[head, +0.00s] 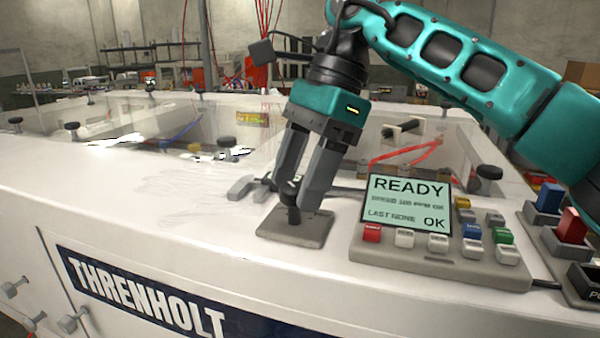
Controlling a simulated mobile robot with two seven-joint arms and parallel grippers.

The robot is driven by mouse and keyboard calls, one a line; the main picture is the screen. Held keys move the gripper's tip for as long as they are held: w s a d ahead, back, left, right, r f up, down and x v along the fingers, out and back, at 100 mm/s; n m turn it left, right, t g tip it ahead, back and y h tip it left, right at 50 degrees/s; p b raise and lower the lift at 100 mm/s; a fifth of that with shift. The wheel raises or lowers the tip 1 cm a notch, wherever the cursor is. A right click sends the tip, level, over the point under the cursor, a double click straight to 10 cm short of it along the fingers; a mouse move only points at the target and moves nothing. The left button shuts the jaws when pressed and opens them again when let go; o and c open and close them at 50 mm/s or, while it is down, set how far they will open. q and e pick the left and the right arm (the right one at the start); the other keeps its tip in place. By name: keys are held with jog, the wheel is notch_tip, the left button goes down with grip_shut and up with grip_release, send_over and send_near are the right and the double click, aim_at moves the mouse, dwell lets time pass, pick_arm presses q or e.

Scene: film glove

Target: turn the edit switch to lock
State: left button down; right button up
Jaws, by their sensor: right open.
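A small dark knob (293,213) stands on a grey square plate (272,227) on the white top of the machine; it looks like the edit switch. No edit or lock label can be read, so I cannot tell its setting. My right gripper (301,198) points down at the knob with its fingers apart, one on each side. I cannot tell whether either finger touches it. The fingers partly hide the knob's upper part. My left gripper is out of view.
A control panel (440,262) with a READY screen (407,204) and several coloured buttons stands just right of the plate. Blue and red switches (570,225) are at the far right. A grey handle (245,187) lies behind left. The white top at left (130,210) is clear.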

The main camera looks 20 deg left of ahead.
jog(key=shift+r, duration=0.1)
jog(key=v, duration=0.7)
jog(key=shift+r, duration=0.15)
jog(key=shift+d, duration=0.1)
